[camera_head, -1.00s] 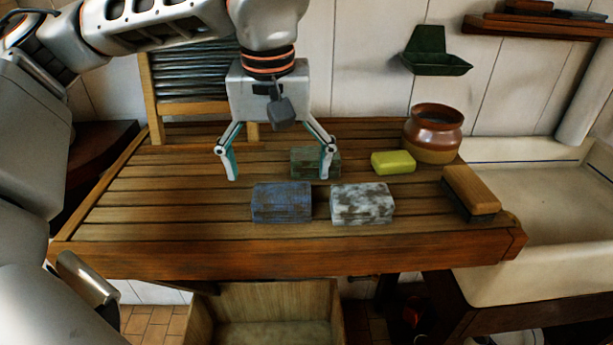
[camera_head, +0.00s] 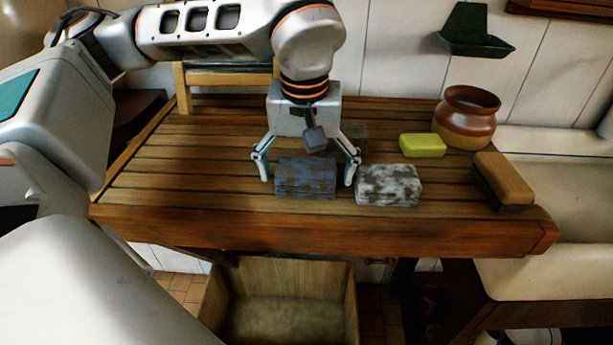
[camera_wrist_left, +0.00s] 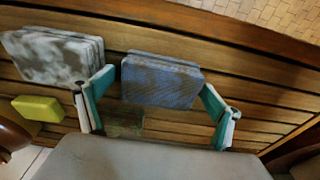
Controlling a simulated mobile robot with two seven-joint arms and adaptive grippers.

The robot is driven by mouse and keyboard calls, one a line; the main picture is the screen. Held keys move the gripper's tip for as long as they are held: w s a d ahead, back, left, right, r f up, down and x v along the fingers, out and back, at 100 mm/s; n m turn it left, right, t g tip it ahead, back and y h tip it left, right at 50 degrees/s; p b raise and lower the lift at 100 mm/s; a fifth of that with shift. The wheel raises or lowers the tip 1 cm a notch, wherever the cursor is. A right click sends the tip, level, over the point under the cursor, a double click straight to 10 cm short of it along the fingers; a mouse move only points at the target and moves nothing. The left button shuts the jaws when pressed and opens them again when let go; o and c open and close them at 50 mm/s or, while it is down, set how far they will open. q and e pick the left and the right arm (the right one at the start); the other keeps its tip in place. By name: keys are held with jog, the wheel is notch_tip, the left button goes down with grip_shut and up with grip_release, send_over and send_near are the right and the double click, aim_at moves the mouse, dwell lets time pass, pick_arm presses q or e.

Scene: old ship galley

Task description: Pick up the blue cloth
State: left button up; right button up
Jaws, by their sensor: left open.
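The blue cloth (camera_head: 306,179) is a folded, worn-looking block lying on the slatted wooden table near its front edge. My left gripper (camera_head: 307,178) is open, with one finger at the left and the other at the right of the cloth. In the left wrist view the blue cloth (camera_wrist_left: 161,82) lies between and just beyond the two fingertips (camera_wrist_left: 158,82). I cannot tell whether the fingers touch it. My right gripper is not in view.
A mottled white-grey folded cloth (camera_head: 388,185) lies close to the right finger. A dark green cloth (camera_head: 352,137) sits behind, partly hidden. A yellow sponge (camera_head: 422,145), brown pot (camera_head: 467,118) and brush (camera_head: 502,181) stand right. An open wooden crate (camera_head: 290,318) is below the table.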

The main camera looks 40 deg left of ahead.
pick_arm(q)
jog(key=c, duration=1.3)
jog(key=shift+o, duration=0.2)
notch_tip(320, 180, up, 20)
jog(key=p, duration=0.4)
notch_tip(320, 180, up, 4)
jog(key=p, duration=0.5)
send_over(306, 167)
